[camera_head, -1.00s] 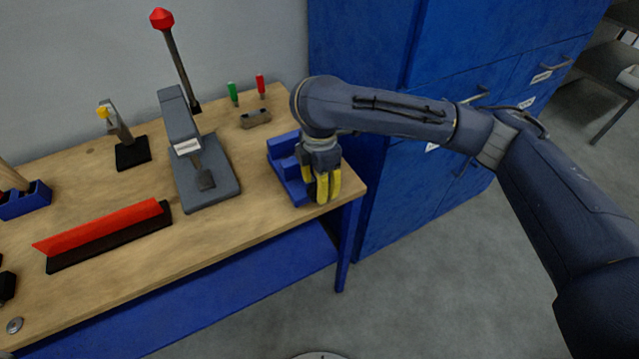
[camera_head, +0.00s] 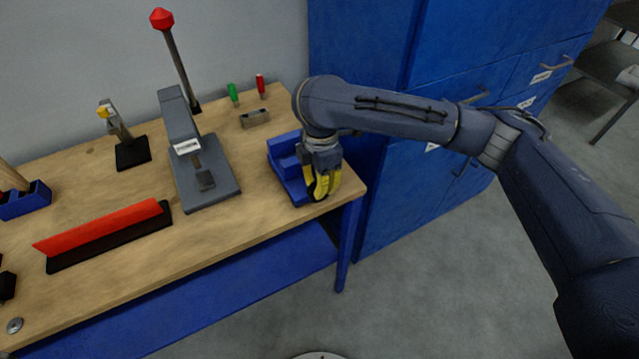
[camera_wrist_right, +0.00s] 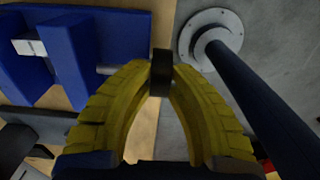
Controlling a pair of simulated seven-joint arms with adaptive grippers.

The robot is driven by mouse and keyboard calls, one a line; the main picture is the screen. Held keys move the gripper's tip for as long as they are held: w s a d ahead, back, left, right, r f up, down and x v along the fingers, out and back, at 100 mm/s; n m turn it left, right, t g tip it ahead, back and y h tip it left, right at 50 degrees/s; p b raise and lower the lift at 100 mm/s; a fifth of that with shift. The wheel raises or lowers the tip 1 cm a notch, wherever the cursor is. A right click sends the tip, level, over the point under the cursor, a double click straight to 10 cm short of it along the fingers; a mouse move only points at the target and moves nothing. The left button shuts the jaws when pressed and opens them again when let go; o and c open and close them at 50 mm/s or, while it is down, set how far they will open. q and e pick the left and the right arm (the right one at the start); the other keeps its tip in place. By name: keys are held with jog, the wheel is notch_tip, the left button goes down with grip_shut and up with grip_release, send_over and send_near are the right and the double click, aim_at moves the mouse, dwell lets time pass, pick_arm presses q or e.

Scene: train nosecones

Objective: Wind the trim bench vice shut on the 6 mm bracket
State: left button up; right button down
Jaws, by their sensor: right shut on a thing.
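The blue trim bench vice (camera_head: 285,160) sits at the right front corner of the wooden bench. In the right wrist view its blue jaws (camera_wrist_right: 75,60) and a short grey spindle (camera_wrist_right: 106,70) show at the left. My right gripper (camera_head: 321,196) is at the vice's front end, by the bench edge. Its yellow fingers are closed on the black vice handle (camera_wrist_right: 160,72) at their tips. A pale grey piece (camera_wrist_right: 28,46) lies between blue parts of the vice; I cannot tell for sure that it is the 6 mm bracket. My left gripper is not in view.
Left of the vice stands a grey press (camera_head: 207,185). A small grey block (camera_head: 255,118) lies behind, near green and red handles. A red-and-black strip (camera_head: 105,235) lies along the bench front. Blue cabinets (camera_head: 400,200) stand close to the bench's right end.

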jog(key=shift+d, duration=0.1)
jog(key=g+y, duration=0.1)
jog(key=y, duration=0.2)
jog(key=shift+w+d+f+g, duration=0.2)
jog(key=shift+d+g, duration=0.1)
jog(key=shift+g, duration=0.1)
jog(key=shift+w+d+g+y, duration=0.15)
jog(key=shift+g+y, duration=0.55)
jog(key=shift+y, duration=0.7)
jog(key=c, duration=1.3)
grip_release()
jog(key=v, duration=1.2)
jog(key=shift+d+f, duration=0.1)
jog(key=shift+d, duration=0.05)
